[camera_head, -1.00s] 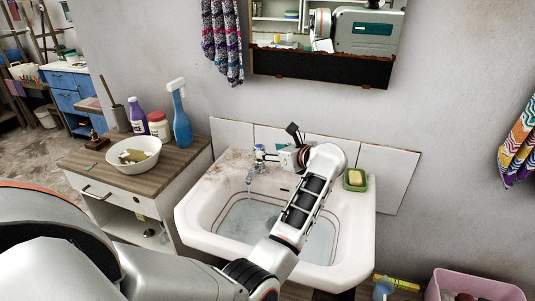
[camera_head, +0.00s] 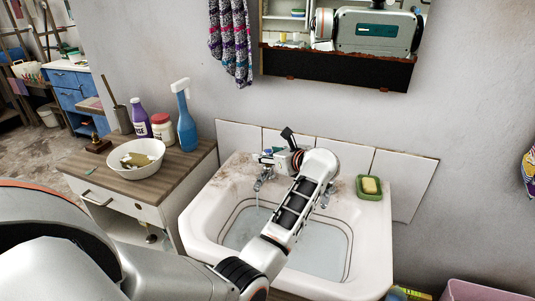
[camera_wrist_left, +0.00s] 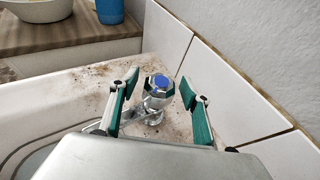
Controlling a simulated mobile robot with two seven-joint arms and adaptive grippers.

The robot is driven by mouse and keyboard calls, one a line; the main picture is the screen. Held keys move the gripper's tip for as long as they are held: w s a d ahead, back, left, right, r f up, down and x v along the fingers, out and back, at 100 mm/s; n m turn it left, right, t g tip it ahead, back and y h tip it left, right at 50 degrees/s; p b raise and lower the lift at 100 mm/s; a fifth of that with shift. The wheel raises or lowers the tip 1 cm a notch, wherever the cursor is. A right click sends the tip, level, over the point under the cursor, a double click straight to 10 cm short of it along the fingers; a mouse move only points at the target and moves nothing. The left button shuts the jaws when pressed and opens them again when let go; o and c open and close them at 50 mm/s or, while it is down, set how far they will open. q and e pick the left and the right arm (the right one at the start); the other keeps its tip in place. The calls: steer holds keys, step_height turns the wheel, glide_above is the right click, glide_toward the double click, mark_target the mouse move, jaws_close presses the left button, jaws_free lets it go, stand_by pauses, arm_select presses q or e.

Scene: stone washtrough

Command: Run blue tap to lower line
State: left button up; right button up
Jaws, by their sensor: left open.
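The blue tap (camera_wrist_left: 157,92) has a clear faceted knob with a blue cap and stands on the stained back ledge of the sink. My left gripper (camera_wrist_left: 158,78) is open, with one green finger on each side of the knob; I cannot tell whether they touch it. In the head view, the left gripper (camera_head: 272,156) is over the tap and partly hides it. A thin stream of water falls from the spout (camera_head: 262,181) into the white sink (camera_head: 200,222). Water (camera_head: 310,250) stands in the basin below dark lines on its wall. My right gripper is not in view.
A green dish with yellow soap (camera_head: 370,187) sits on the right of the ledge. A wooden-topped cabinet at left holds a white bowl (camera_head: 135,158) and a blue spray bottle (camera_head: 185,115). White tiles (camera_head: 350,157) stand close behind the tap. A mirror cabinet (camera_head: 330,72) hangs above.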

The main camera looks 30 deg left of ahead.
arm_select(q)
steer(key=c, duration=1.1)
steer(key=shift+s+t, duration=0.1)
steer(key=shift+t, duration=0.2)
steer(key=m+t+h, duration=0.1)
steer(key=m+t+h+p, duration=0.1)
steer(key=m+t, duration=0.1)
steer(key=shift+a+r+m, duration=0.1)
steer(key=shift+r+m, duration=0.1)
steer(key=shift+m, duration=0.1)
steer(key=shift+m+t+h+p, duration=0.7)
steer(key=shift+m+t+p, duration=0.1)
steer(key=shift+m, duration=0.1)
steer(key=shift+m+t+h, duration=0.5)
steer(key=shift+m+h, duration=0.1)
steer(key=shift+f, duration=0.1)
steer(key=o, duration=1.1)
